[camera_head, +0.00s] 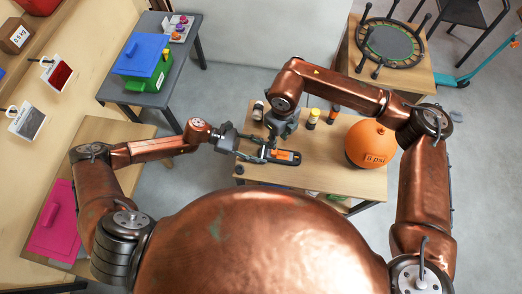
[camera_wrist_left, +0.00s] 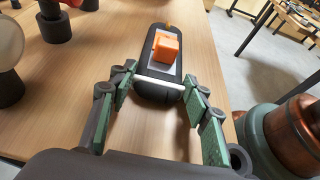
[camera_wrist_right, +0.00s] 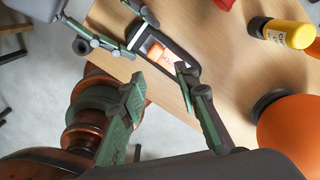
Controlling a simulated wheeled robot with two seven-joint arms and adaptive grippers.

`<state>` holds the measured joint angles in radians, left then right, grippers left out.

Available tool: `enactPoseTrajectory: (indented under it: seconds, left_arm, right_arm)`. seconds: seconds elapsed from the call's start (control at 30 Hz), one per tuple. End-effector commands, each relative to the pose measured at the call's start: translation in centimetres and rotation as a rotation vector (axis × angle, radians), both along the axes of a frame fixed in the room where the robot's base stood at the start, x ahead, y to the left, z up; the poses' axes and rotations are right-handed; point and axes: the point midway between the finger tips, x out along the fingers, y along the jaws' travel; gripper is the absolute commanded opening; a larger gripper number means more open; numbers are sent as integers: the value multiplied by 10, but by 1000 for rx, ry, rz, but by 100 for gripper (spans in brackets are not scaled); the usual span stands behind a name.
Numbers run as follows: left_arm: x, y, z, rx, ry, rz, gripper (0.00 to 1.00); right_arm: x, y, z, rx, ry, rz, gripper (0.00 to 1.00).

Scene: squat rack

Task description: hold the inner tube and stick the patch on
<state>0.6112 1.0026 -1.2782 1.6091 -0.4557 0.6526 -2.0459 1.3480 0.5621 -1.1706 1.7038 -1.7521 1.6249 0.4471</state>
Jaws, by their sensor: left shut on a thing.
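The black inner tube (camera_head: 294,161) lies on the wooden table, also in the left wrist view (camera_wrist_left: 181,82) and the right wrist view (camera_wrist_right: 191,68). An orange block-like piece, seemingly the patch (camera_wrist_left: 165,46), sits on a pale rectangle on the tube's upper face; it also shows in the right wrist view (camera_wrist_right: 156,53). My left gripper (camera_wrist_left: 158,84) has its fingers on both sides of the tube's near end, by a white band, and is shut on it. My right gripper (camera_wrist_right: 158,95) is open and empty just beside the tube, fingers apart. Its contact with the tube is unclear.
An orange ball (camera_head: 370,143) marked psi stands at the table's right. Yellow-and-black bottles (camera_head: 313,118) and a dark bottle (camera_head: 258,110) stand at the back. The wooden table (camera_head: 330,180) is clear in front of the ball. A green bin with blue lid (camera_head: 140,58) is far left.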

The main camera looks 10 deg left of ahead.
Motion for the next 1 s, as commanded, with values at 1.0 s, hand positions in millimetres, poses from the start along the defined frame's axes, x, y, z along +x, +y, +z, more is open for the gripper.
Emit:
enactPoseTrajectory:
  seconds: [1.0]
  left_arm:
    - [0, 0, 0, 0, 0, 0, 0]
  right_arm:
    - [0, -27, -45, 0, 1, -404, 0]
